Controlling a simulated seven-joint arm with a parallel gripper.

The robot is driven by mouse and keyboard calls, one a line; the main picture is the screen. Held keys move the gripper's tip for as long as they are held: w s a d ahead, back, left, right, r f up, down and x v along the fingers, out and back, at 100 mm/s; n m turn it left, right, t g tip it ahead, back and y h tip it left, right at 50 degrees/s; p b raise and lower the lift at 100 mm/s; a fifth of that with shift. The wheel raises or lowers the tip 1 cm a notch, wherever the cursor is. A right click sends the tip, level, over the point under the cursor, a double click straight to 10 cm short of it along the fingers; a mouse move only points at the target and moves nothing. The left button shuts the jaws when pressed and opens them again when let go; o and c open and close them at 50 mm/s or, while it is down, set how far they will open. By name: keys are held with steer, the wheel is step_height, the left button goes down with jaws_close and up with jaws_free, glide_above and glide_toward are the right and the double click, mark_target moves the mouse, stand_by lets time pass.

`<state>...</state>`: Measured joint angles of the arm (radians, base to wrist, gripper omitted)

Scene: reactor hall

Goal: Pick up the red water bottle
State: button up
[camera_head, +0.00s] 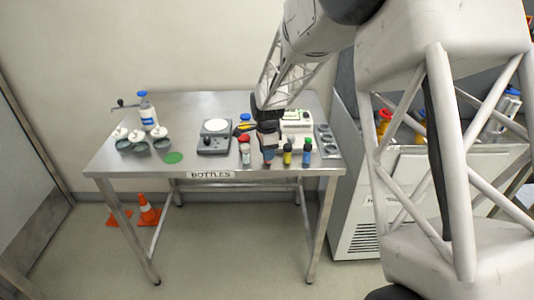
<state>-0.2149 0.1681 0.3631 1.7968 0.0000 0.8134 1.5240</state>
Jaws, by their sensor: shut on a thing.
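My gripper (268,150) points down over the front right part of the steel table (220,165). It is shut on a small bottle in the row near the front edge. My gripper hides most of that bottle, and its colour is hard to make out. A pale bottle with a red cap (245,153) stands just to the left. I cannot tell whether the held bottle touches the table.
A grey scale (214,138) stands left of the bottles. A dark holder with round holes (327,142) lies at the right edge. Orange cones (148,211) stand below.

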step_height(320, 180, up, 3)
steer(key=shift+f, duration=0.15)
steer(key=shift+s+r, duration=0.25)
steer(key=shift+s, duration=0.05)
steer(key=s+d+r, duration=0.1)
steer(key=s+d, duration=0.2)
steer(key=s, duration=1.2)
steer(key=shift+d+r, duration=0.15)
steer(key=w+r+m, duration=0.1)
steer(key=w, duration=1.7)
steer(key=w+a+r+m, duration=0.1)
steer(key=w+r+m, duration=0.1)
steer(key=w, duration=1.6)
steer(key=shift+r, duration=0.25)
steer(key=shift+s+f, duration=0.1)
steer(key=shift+f, duration=0.1)
